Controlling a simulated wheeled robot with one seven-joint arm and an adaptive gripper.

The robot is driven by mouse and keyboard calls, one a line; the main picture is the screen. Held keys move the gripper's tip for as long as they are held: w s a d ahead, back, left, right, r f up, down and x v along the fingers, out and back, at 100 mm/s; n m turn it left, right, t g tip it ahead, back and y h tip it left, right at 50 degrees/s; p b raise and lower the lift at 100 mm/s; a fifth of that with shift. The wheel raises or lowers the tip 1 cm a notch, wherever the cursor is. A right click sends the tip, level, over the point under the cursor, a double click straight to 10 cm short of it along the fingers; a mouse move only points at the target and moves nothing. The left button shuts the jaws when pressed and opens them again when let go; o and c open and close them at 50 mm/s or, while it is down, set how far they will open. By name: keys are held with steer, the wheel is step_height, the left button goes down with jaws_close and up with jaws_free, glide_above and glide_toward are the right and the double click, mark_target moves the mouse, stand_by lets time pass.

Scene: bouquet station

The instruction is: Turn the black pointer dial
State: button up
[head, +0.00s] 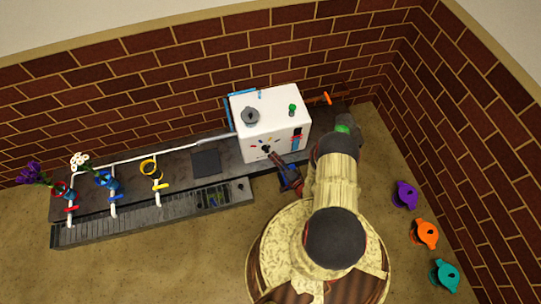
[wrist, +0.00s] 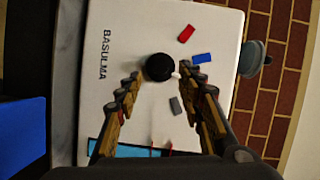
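The black dial (wrist: 159,67) is a round knob on the front of a white box (wrist: 120,35). A small pale tip shows at its right edge in the wrist view; I cannot tell if it is the pointer. Red (wrist: 187,33), blue (wrist: 202,58) and grey (wrist: 176,105) marks lie around the dial. My gripper (wrist: 159,75) is open, its two fingers spread either side of the dial with gaps visible. In the head view my gripper (head: 279,162) is in front of the box face, close to the dial (head: 266,149).
The box (head: 258,104) stands on a dark bench and carries a grey knob (head: 250,115) and a green one (head: 292,108) on top. White pipes with coloured valves (head: 112,182) and flowers are at left. Purple, orange and teal valves (head: 426,233) are at right.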

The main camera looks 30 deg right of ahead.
steer(key=s, duration=0.7)
steer(key=shift+s+d+r, duration=0.25)
steer(key=shift+s+d, duration=0.05)
steer(key=shift+d, duration=0.05)
